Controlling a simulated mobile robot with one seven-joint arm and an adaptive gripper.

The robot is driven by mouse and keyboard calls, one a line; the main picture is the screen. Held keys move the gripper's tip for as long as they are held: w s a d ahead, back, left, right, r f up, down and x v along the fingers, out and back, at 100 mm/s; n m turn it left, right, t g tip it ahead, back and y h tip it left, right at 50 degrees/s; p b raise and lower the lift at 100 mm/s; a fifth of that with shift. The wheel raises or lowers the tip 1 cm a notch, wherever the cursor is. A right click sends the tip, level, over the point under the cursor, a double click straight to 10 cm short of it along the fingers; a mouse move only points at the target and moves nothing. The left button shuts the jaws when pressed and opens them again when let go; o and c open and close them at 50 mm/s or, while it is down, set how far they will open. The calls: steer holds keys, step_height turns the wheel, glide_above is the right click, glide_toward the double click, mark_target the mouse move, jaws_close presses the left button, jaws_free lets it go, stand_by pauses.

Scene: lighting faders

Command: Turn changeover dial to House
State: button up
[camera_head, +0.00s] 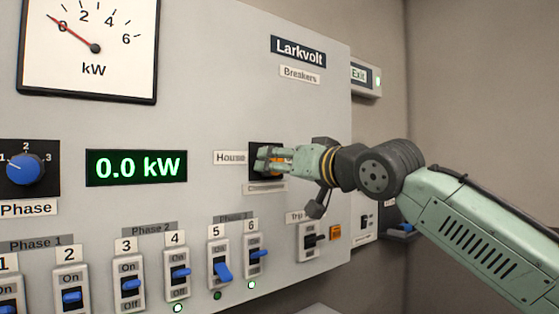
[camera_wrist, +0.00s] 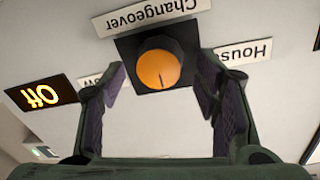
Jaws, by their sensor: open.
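The changeover dial is an orange round knob (camera_wrist: 158,68) on a black square plate (camera_wrist: 186,62), seen upside down in the wrist view. Its dark mark points to the bottom of that picture, between the House label (camera_wrist: 245,52) on the right and a partly hidden label (camera_wrist: 90,80) on the left. The Changeover label (camera_wrist: 150,17) shows above it there. My gripper (camera_wrist: 162,92) is open, one finger toward each side of the knob; contact cannot be made out. In the head view my gripper (camera_head: 264,160) covers most of the dial, beside the House label (camera_head: 230,158).
A lit Off sign (camera_wrist: 42,95) shows at left in the wrist view. In the head view, several blue breaker switches (camera_head: 221,271) line the panel below, a trip switch (camera_head: 311,240) sits lower right, and a green display (camera_head: 137,168) reads 0.0 kW.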

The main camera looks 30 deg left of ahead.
steer(key=shift+w+a, duration=0.25)
steer(key=shift+a, duration=0.2)
steer(key=c, duration=1.1)
steer(key=shift+c, duration=0.2)
